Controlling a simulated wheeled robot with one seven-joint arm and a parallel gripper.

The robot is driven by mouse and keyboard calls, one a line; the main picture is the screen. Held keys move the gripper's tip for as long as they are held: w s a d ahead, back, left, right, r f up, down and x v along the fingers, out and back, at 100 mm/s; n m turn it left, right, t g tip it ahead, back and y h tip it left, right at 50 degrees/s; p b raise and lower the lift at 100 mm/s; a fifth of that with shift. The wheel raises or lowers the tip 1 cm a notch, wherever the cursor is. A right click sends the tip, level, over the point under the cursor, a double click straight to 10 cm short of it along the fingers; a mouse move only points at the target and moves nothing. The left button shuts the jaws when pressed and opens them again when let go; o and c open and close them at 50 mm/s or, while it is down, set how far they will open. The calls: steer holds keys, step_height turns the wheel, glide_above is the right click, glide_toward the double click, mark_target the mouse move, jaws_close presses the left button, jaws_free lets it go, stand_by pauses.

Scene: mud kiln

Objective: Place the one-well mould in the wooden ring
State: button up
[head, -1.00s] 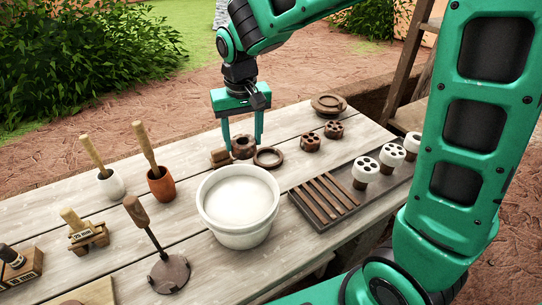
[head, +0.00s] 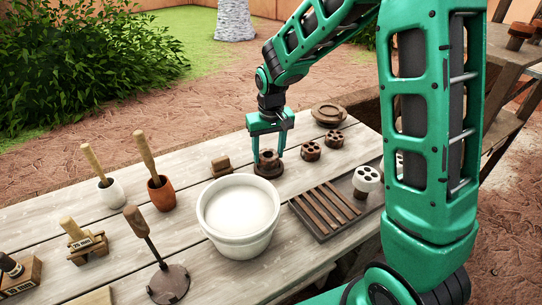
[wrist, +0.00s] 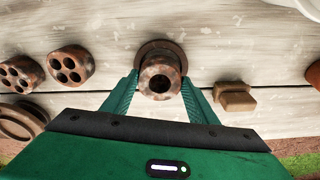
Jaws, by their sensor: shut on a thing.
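The one-well mould (head: 268,158), a brown rust-mottled cylinder with a single round hole, is upright between the fingers of my gripper (head: 270,153). The gripper is shut on its sides. In the wrist view the fingers (wrist: 160,92) flank the mould (wrist: 144,76). The wooden ring (head: 268,172) is dark brown and lies on the table directly below the mould; its far rim (wrist: 160,44) shows behind the mould in the wrist view. The mould hides the ring's middle, so I cannot tell whether it is seated inside or just above it.
Two moulds with several holes (head: 311,151) (head: 335,139) stand to the right, with a round wooden disc (head: 329,114) behind. A small wooden block (head: 221,166) lies left. A white bucket (head: 238,215) and a slatted tray (head: 330,208) stand in front.

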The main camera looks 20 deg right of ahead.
mark_target(270, 158)
steer(key=shift+f, duration=0.65)
steer(key=shift+c, duration=0.6)
steer(key=shift+s+f, duration=0.1)
steer(key=shift+f, duration=0.2)
jaws_close()
steer(key=o, duration=1.4)
jaws_free()
steer(key=shift+f, duration=0.1)
steer(key=shift+o, duration=0.2)
steer(key=shift+r, duration=0.6)
step_height(270, 158, up, 11)
steer(key=s, duration=0.1)
